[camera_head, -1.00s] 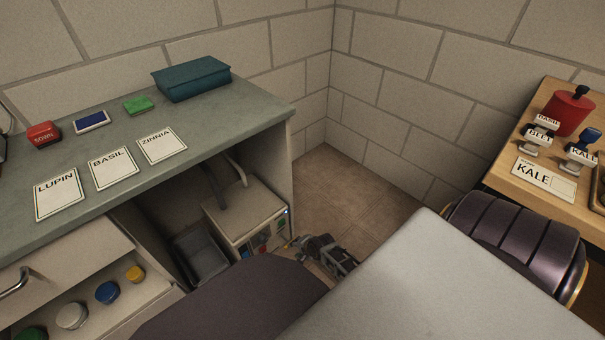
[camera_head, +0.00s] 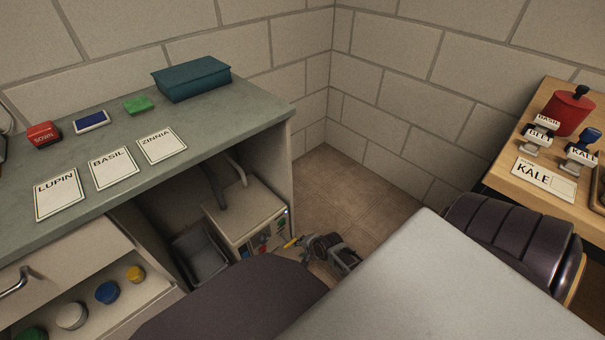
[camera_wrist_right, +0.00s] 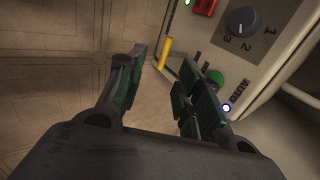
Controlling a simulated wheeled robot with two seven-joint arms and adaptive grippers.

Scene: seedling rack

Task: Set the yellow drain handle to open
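The yellow drain handle (camera_head: 293,242) sticks out from the lower front of the pale control box (camera_head: 243,222) under the counter. In the right wrist view the handle (camera_wrist_right: 165,52) appears as a short yellow bar just beyond the gap between the fingertips. My right gripper (camera_wrist_right: 163,75) is open and empty, with one finger on each side of the handle's line in the picture. I cannot tell how far apart they are in depth. In the head view my right gripper (camera_head: 318,244) is just right of the handle. My left gripper is not in view.
The box's panel carries a numbered dial (camera_wrist_right: 241,21), a red switch (camera_wrist_right: 204,6), a green button (camera_wrist_right: 215,77) and a lit lamp by AUTO (camera_wrist_right: 226,107). A grey bin (camera_head: 201,256) stands left of the box. Floor (camera_head: 360,205) is clear to the right.

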